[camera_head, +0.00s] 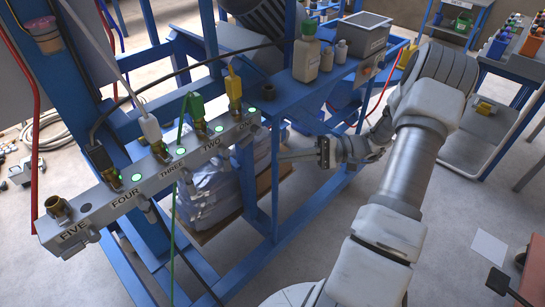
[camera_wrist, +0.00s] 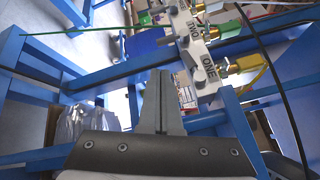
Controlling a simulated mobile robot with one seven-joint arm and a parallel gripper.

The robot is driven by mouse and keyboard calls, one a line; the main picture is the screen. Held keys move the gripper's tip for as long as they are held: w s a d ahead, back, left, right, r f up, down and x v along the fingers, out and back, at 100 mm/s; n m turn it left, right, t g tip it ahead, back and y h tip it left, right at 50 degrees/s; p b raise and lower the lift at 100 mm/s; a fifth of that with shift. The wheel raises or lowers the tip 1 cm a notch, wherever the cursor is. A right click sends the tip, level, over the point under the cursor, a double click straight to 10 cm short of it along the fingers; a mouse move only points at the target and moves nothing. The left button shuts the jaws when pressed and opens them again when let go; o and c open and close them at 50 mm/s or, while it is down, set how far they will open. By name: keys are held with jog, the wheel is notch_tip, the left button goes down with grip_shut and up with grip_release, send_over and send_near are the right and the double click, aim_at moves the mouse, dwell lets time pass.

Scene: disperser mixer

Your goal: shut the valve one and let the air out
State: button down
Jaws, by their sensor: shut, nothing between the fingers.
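The grey valve manifold (camera_head: 160,178) is labelled FIVE to ONE from left to right, with ONE at its right end. Its ONE label (camera_wrist: 208,68) also shows in the wrist view. A yellow connector (camera_head: 234,87) stands on a brass fitting at station one; it also shows in the wrist view (camera_wrist: 248,63). A green light (camera_head: 252,109) is lit at that end. My gripper (camera_head: 284,157) is shut and empty, to the right of and apart from the manifold's ONE end. Its fingers (camera_wrist: 160,74) are together in the wrist view.
Green (camera_head: 196,105), white (camera_head: 150,127) and black (camera_head: 99,157) connectors stand on other stations. Blue frame posts (camera_head: 275,180) stand close to my gripper. Bottles (camera_head: 306,58) and a grey box (camera_head: 362,34) sit behind it.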

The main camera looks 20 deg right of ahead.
jog(key=v, duration=0.5)
jog(key=shift+d, duration=0.3)
jog(key=shift+a+r, duration=0.1)
